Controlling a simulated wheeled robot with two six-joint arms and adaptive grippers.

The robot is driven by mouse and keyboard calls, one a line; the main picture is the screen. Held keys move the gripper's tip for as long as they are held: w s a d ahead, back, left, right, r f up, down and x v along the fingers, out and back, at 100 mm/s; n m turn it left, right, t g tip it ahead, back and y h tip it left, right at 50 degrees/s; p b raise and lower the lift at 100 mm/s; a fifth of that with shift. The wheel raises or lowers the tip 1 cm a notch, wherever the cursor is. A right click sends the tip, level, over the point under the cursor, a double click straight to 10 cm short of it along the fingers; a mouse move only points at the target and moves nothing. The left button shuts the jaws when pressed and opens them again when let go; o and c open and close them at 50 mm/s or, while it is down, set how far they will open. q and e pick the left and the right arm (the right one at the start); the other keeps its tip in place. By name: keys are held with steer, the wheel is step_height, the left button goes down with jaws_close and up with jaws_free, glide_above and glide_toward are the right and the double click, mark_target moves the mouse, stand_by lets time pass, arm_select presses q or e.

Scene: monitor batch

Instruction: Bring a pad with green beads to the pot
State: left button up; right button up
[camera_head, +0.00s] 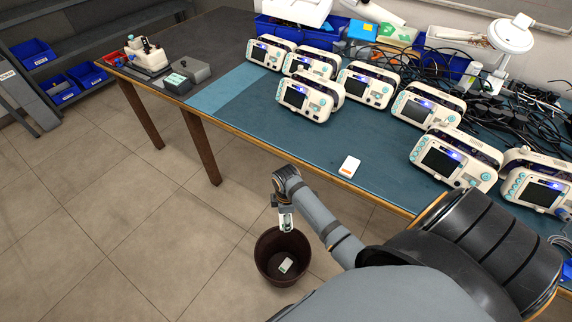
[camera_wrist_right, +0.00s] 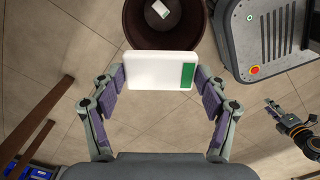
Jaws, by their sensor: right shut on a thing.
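My right gripper (camera_head: 286,212) is shut on a white pad with green beads (camera_wrist_right: 140,72); the green strip is at the pad's right end in the right wrist view, which also shows the fingers (camera_wrist_right: 160,85) at both sides of the pad. The pad is above the brown round pot (camera_head: 263,262), near its rim. In the wrist view the pot (camera_wrist_right: 137,28) is partly hidden behind the pad. Another white and green pad (camera_head: 285,265) lies inside the pot. My left gripper (camera_wrist_right: 278,110) shows small at the right of the wrist view; its opening is unclear.
A white pad with an orange end (camera_head: 349,167) lies on the blue table mat (camera_head: 240,115). Several monitors (camera_head: 310,97) and tangled black cables (camera_head: 510,115) fill the table's back and right. The tiled floor left of the pot is clear.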

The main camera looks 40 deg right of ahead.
arm_select(q)
step_height(320, 180, down, 9)
steer(key=w+b, duration=0.1)
steer(key=b, duration=0.6)
arm_select(e)
step_height(320, 180, down, 24)
steer(key=s+b, duration=0.1)
steer(key=b, duration=0.6)
steer(key=shift+s+a+n, duration=0.3)
steer(key=shift+s+a, duration=0.05)
steer(key=shift+s, duration=0.05)
arm_select(q)
steer(key=w+d+r, duration=0.2)
steer(key=w+r, duration=0.3)
steer(key=w, duration=0.7)
arm_select(e)
steer(key=o, duration=1.2)
steer(key=shift+f, duration=0.1)
arm_select(q)
steer(key=shift+r, duration=0.1)
arm_select(e)
step_height(320, 180, up, 12)
